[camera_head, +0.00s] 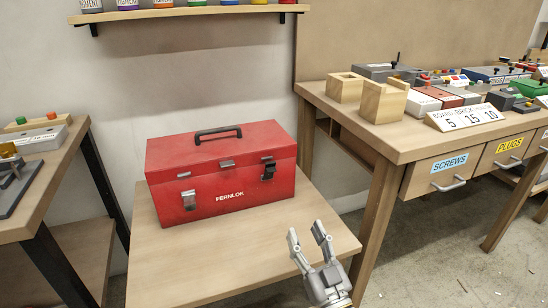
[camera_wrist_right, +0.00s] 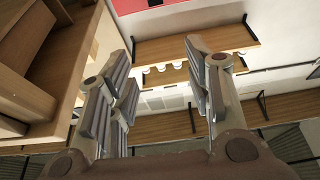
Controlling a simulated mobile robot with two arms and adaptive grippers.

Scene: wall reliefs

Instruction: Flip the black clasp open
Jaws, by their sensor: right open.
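A red toolbox (camera_head: 222,174) marked FERNLOK stands closed on a low wooden table, with a black handle on its lid. The black clasp (camera_head: 268,170) is at the right of its front face and looks upright against the lid seam. A silver clasp (camera_head: 188,199) is at the left of the front. My right gripper (camera_head: 306,239) is open and empty in front of the toolbox, below and right of the black clasp and apart from it. In the right wrist view its fingers (camera_wrist_right: 158,62) are spread with nothing between them. My left gripper is not in view.
The low table (camera_head: 170,270) has bare room in front of the toolbox. A taller workbench (camera_head: 400,140) with drawers and wooden blocks stands at the right. Another bench (camera_head: 50,165) stands at the left. A shelf (camera_head: 180,12) with jars hangs above.

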